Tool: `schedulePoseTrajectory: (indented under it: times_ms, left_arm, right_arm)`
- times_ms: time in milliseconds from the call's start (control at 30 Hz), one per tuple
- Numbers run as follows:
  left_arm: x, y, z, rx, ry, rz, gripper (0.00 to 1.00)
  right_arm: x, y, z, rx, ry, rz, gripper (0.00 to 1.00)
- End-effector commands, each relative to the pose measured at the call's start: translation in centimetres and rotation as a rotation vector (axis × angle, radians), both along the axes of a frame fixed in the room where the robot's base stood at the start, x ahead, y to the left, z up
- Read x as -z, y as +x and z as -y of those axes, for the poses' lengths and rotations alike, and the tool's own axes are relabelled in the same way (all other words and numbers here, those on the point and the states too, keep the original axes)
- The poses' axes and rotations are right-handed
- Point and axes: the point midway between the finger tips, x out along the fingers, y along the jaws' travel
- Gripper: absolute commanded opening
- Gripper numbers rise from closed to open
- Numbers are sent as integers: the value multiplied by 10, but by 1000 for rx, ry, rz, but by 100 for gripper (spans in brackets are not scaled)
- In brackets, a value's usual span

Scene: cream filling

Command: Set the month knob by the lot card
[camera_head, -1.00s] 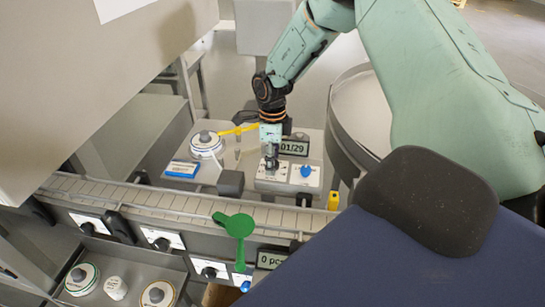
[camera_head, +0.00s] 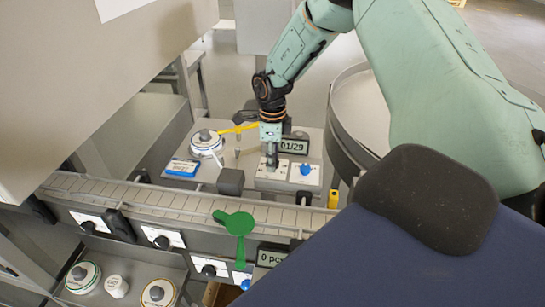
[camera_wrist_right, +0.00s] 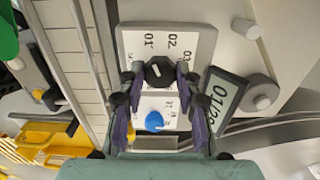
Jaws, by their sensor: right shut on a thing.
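The black month knob (camera_wrist_right: 160,71) sits on a white dial plate (camera_wrist_right: 190,42) marked 01, 02 and 03. My right gripper (camera_wrist_right: 160,78) is shut on this knob, with a finger on each side. My left gripper is not in view.
A blue knob (camera_head: 306,169) stands right beside the gripped knob. A white round-topped reel (camera_head: 206,142) and a yellow lever (camera_head: 238,129) stand to the left. A conveyor (camera_head: 165,203) and a green paddle (camera_head: 238,224) lie in front.

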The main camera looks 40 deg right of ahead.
Motion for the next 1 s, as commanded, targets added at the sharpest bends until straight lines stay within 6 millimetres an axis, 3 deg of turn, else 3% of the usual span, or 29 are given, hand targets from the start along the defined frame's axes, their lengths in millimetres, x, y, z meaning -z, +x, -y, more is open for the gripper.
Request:
schedulePoseTrajectory:
  times_ms: [367,1000]
  left_arm:
    - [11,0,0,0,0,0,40]
    - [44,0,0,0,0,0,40]
  right_arm:
    - [1,0,1,96,-1,-1,2]
    - [1,0,1,669,-1,-1,2]
